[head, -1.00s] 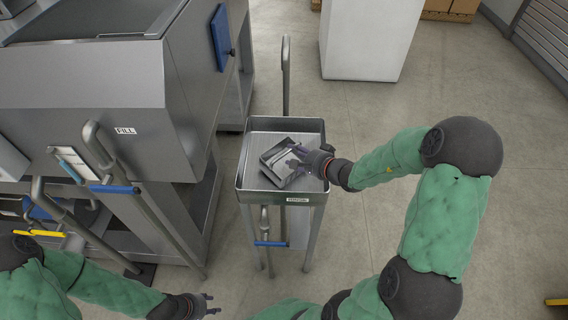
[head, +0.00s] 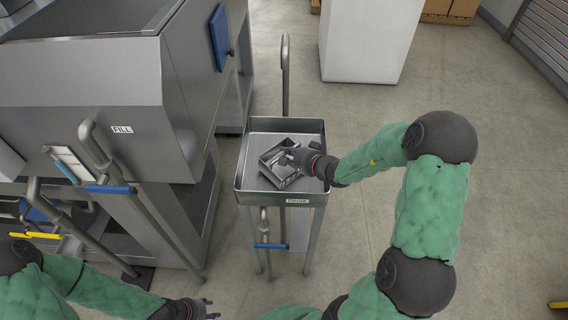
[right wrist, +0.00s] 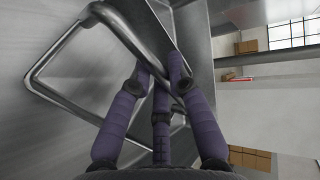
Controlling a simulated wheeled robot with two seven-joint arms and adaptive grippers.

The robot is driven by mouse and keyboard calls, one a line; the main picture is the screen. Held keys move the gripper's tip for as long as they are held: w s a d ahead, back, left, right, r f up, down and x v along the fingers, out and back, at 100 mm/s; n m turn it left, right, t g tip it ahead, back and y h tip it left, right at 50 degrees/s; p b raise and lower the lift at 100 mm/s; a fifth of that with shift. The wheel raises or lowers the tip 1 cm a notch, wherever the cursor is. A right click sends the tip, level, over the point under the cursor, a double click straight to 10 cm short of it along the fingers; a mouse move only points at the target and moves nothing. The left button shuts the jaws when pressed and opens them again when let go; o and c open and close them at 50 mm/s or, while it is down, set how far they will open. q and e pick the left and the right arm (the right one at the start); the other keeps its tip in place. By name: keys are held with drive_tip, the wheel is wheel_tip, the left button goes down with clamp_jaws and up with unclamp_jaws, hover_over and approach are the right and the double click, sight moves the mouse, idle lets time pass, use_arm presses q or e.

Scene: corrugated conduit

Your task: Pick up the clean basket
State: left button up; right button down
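The basket (head: 281,178), a small grey metal box with a bar handle, lies at an angle in the tray of a stand. My right gripper (head: 289,157) reaches over it from the right. In the right wrist view my right gripper (right wrist: 160,75) has its purple fingers drawn together around the basket's handle bar (right wrist: 124,32). The fingers partly hide the bar. The basket still rests in the tray. My left gripper (head: 211,308) is low in the head view, open and empty, away from the basket.
The tray (head: 258,124) is raised-edged and labelled RINSE. A steel machine (head: 85,75) labelled FILL stands at the left, with a bent pipe handle (head: 92,145) near it. A white cabinet (head: 368,40) stands behind. Floor right of the stand is clear.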

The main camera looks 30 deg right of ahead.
drive_tip(key=shift+r, duration=0.15)
drive_tip(key=shift+r, duration=0.2)
wheel_tip(320, 180, up, 3)
drive_tip(key=shift+r+p, duration=0.15)
drive_tip(key=shift+p, duration=0.7)
drive_tip(key=s+a+r+p, duration=0.2)
drive_tip(key=s+a+r, duration=0.7)
drive_tip(key=a, duration=0.1)
drive_tip(key=shift+a, duration=0.3)
